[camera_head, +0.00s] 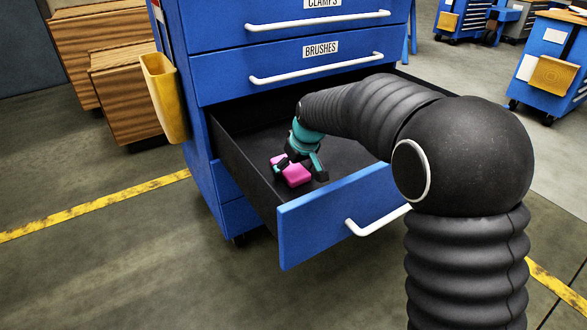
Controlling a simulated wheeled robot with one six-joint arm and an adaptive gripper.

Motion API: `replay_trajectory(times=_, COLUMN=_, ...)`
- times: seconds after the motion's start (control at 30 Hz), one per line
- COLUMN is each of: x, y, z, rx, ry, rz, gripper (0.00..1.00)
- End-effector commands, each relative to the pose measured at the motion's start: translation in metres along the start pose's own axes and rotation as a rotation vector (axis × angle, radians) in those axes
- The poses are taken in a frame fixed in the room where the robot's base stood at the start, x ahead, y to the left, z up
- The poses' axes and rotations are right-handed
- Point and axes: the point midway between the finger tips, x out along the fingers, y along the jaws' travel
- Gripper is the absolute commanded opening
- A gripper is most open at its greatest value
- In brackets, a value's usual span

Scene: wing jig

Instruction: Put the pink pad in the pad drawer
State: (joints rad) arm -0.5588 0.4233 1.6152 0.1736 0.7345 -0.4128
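The pink pad (295,176) is inside the open drawer (322,222), towards the left and front of its dark interior. The drawer is pulled out below the one labelled BRUSHES, and no label shows on its blue front from here. My gripper (301,168), teal and dark, reaches down into the drawer at the pad. One finger overlaps the pad's left part and the other is at its right side. I cannot tell whether the fingers press on it, or whether the pad rests on the drawer floor or hangs just above it.
The blue cabinet (210,150) has closed drawers labelled CLAMPS and BRUSHES above. A yellow bin (165,97) hangs on its left side. My arm crosses the drawer's right side and hides part of it. Wooden boxes (125,95) stand at the left; floor in front left is clear.

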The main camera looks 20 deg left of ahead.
Motion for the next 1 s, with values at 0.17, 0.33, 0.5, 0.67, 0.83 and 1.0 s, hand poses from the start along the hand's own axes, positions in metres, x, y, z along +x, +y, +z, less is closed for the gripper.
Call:
replay_trajectory(times=0.17, x=0.000, y=0.000, z=0.000, rx=0.000, ry=0.000, rz=0.000, gripper=0.92)
replay_trajectory(times=0.33, x=-0.006, y=0.000, z=-0.003, rx=0.000, ry=0.001, rz=0.000, gripper=0.92)
replay_trajectory(times=0.5, x=-0.027, y=0.000, z=-0.003, rx=0.000, ry=0.003, rz=0.001, gripper=0.92)
replay_trajectory(times=0.67, x=-0.060, y=0.000, z=-0.003, rx=0.000, ry=0.004, rz=0.002, gripper=0.92)
replay_trajectory(times=0.83, x=-0.092, y=0.000, z=-0.002, rx=0.000, ry=0.003, rz=0.002, gripper=0.92)
replay_trajectory(times=1.0, x=-0.114, y=0.000, z=-0.002, rx=0.000, ry=0.002, rz=0.001, gripper=0.92)
